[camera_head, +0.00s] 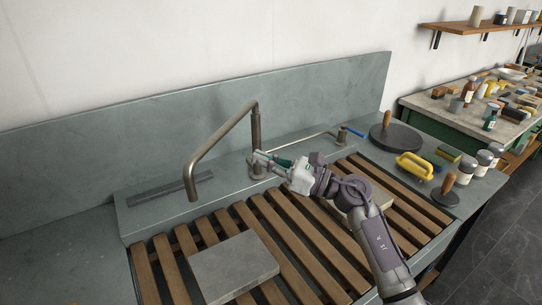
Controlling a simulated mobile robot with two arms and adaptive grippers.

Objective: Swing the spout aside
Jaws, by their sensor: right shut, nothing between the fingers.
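The metal spout (222,137) rises from an upright post (256,132) at the back of the sink. It runs toward the left and front, and its downturned end hangs over the left part of the wooden slats. My right gripper (254,158) reaches in from the lower right. It is shut and empty, at the lower part of the post and below the spout arm. I cannot tell whether it touches the post. My left gripper is not in view.
A grey stone slab (236,268) lies on the wooden slats (312,230) under the spout's side. Another slab (342,203) is partly behind my right arm.

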